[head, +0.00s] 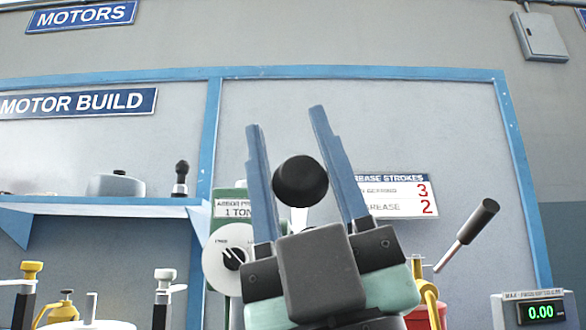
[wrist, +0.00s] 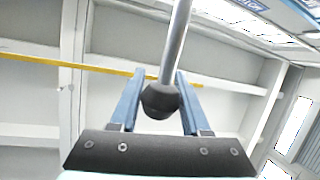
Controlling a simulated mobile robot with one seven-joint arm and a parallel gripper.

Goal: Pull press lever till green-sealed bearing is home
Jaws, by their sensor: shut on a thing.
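The black ball knob (head: 300,181) of the press lever sits between the two blue fingers of my gripper (head: 285,118). In the wrist view the ball (wrist: 160,101) lies between the fingers of my gripper (wrist: 159,74), with the bright lever rod (wrist: 177,45) running up from it. My gripper is shut on this knob, fingers pointing up. Behind it stands the green arbor press (head: 229,195), marked 1 TON, with a pale round dial (head: 233,257). My gripper hides much of the press. The green-sealed bearing is in neither view.
A blue shelf (head: 100,202) is at left, with yellow- and white-topped clamps (head: 163,285) below. At right are a black-handled lever (head: 478,222), a red-and-yellow part (head: 428,305) and a display (head: 541,311) reading 0.00. A grease-strokes sign (head: 400,195) hangs behind.

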